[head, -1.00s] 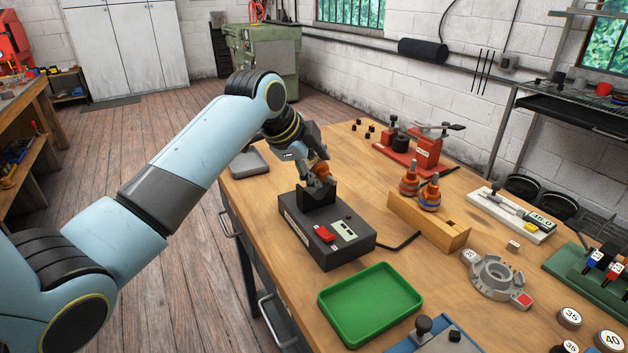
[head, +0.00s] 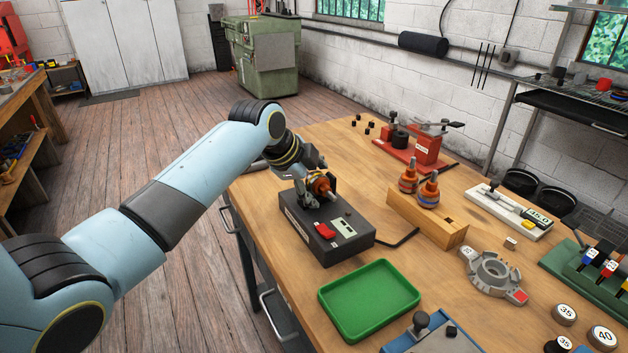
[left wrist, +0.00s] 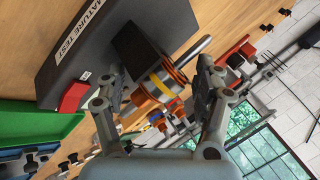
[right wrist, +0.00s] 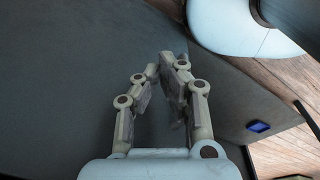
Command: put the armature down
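The armature (head: 321,187), with orange copper windings and a steel shaft, is low at the V-block of the black armature tester (head: 325,234). It also shows between the fingers in the left wrist view (left wrist: 164,86), lying diagonally. My left gripper (head: 308,196) comes down from behind and left, its fingers on either side of the armature and close against it. Whether the armature's weight rests on the V-block is hidden. My right gripper (right wrist: 160,72) shows only in the right wrist view, empty, its fingertips close together.
A green tray (head: 368,338) lies in front of the tester. A wooden block (head: 425,226) with two orange-wound armatures stands to its right. A red fixture (head: 412,155) is behind, and a grey alternator housing (head: 492,270) lies further right. A cable trails from the tester's right side.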

